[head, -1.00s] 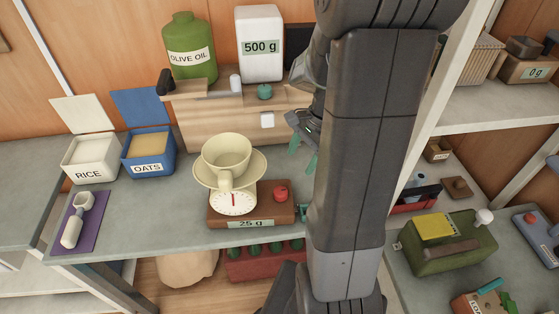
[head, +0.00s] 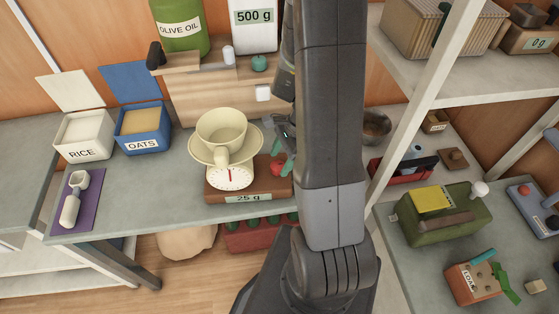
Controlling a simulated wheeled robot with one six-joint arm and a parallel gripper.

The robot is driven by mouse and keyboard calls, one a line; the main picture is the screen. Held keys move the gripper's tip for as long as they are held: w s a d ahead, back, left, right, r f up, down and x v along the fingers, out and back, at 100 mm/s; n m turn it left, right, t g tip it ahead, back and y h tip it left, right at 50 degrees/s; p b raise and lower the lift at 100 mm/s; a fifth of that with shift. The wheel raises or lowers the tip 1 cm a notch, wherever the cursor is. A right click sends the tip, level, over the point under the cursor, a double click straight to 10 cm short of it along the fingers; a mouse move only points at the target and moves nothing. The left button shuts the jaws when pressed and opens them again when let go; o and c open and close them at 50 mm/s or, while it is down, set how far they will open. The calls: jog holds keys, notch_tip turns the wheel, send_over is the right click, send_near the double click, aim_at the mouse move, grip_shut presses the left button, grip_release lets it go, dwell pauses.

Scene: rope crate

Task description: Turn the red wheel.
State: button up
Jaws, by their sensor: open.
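The red wheel (head: 277,169) is a small round red knob on the right part of the top of a brown kitchen scale (head: 215,191). The scale reads 25 g and has a white dial with a red pointer. My gripper (head: 282,152), with teal fingertips, is open at the wheel, its fingers pointing down. One fingertip seems just behind the wheel and the other at its right. I cannot tell whether they touch it. My arm hides the space to the right of the scale.
A cream cup (head: 222,127) stands on a saucer (head: 196,151) on the scale, close left of my gripper. A wooden dispenser (head: 202,98) with an olive oil container and a 500 g canister stands behind. Rice (head: 84,138) and oats (head: 143,132) bins are at left.

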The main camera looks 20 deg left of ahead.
jog(key=shift+s+a+f, duration=0.2)
jog(key=shift+f, duration=0.45)
jog(key=shift+c, duration=0.5)
jog(key=c, duration=0.9)
jog(key=shift+s+m+t+y, duration=0.1)
jog(key=shift+m+t+y, duration=0.3)
jog(key=shift+m, duration=1.2)
jog(key=o, duration=1)
jog(key=shift+d+r, duration=0.1)
jog(key=shift+r, duration=0.05)
jog(key=p+v, duration=0.1)
jog(key=v, duration=1.2)
jog(key=shift+r, duration=0.35)
jog(key=shift+f, duration=0.1)
